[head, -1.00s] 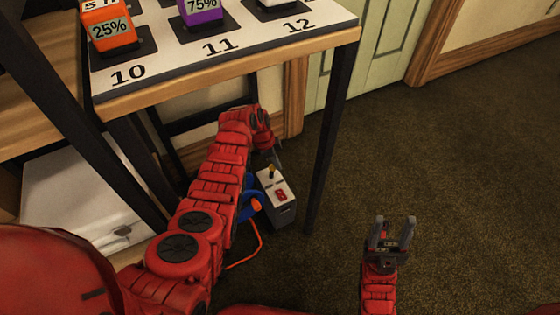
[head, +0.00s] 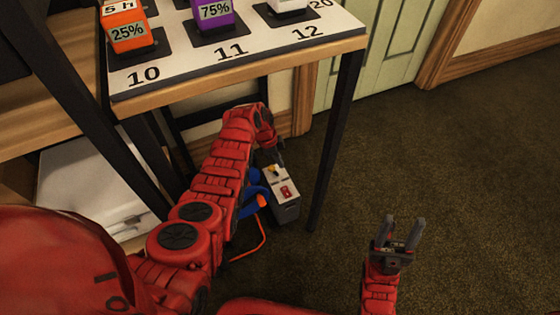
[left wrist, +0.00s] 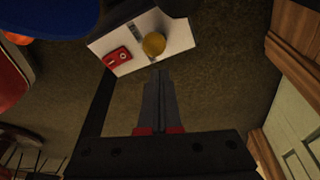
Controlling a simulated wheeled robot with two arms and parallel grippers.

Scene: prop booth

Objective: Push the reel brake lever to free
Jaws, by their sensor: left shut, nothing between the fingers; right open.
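The reel brake lever has a yellow knob (head: 274,170) and stands on the pale top of a dark grey box (head: 286,211) on the floor. In the left wrist view the round knob (left wrist: 154,44) lies just beyond my fingertips, beside a slot in the white top plate. My left gripper (head: 281,159) is shut and empty, close to the knob; I cannot tell if it touches. Its closed fingers (left wrist: 158,75) point at the knob in the wrist view. The lever's stem is mostly hidden. My right gripper (head: 405,222) is open and empty, away from the box.
A red switch (head: 286,191) sits on the box top near the lever. A blue reel part (head: 254,187) and an orange cable (head: 262,236) are beside the box. A dark table leg (head: 334,140) stands close right of it, under a table edge (head: 240,73). Carpet at right is clear.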

